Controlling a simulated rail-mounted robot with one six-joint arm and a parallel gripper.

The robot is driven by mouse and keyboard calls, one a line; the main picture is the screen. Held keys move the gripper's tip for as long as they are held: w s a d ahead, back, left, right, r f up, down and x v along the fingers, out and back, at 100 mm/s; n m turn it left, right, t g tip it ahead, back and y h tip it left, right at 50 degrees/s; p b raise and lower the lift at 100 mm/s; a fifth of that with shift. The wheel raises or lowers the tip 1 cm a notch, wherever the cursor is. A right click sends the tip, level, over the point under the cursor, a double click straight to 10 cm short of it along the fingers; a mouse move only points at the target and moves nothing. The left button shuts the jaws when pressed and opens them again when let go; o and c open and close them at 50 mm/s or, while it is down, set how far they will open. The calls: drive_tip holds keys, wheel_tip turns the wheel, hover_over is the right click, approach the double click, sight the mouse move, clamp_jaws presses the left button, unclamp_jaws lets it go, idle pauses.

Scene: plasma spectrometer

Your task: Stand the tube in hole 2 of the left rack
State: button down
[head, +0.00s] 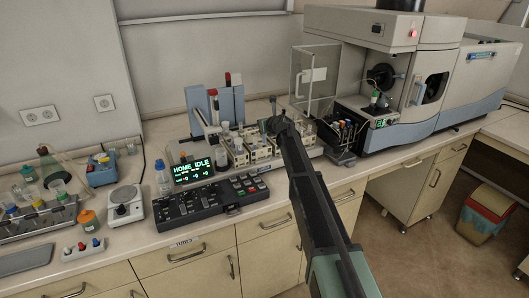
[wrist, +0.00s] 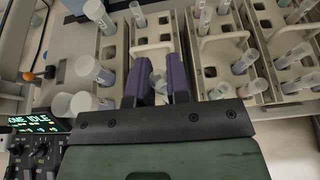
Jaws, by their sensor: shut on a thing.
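My gripper's purple fingers (wrist: 158,68) are shut on a small pale tube (wrist: 158,84), of which only a short part shows between them. In the head view, my gripper (head: 275,125) is over the rack area, and the tube cannot be made out there. The left rack (wrist: 147,50), beige with rows of holes, lies just beyond the fingertips in the wrist view and is partly hidden by them. A tube (wrist: 138,14) stands at its far end. It also shows in the head view (head: 236,157). I cannot read any hole numbers.
Other beige racks (wrist: 212,50) with several tubes stand to the right. White-capped bottles (wrist: 90,70) stand close on the left. A display reading HOME IDLE (head: 193,171) and a dark control panel (head: 205,200) are in front. A clear-walled enclosure (head: 315,80) stands behind.

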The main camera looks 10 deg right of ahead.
sight(265, 136)
wheel_tip(265, 136, down, 7)
drive_tip(key=b, duration=0.5)
drive_tip(key=shift+r, duration=0.45)
drive_tip(key=shift+f, duration=0.2)
drive_tip(key=c, duration=1.1)
unclamp_jaws()
drive_tip(key=shift+r, duration=0.15)
drive_tip(key=shift+s+r+p, duration=0.15)
drive_tip(key=shift+r+p, duration=0.05)
drive_tip(key=shift+p, duration=0.25)
drive_tip(key=p+v, duration=0.4)
drive_tip(key=v, duration=0.7)
drive_tip(key=shift+s, duration=0.3)
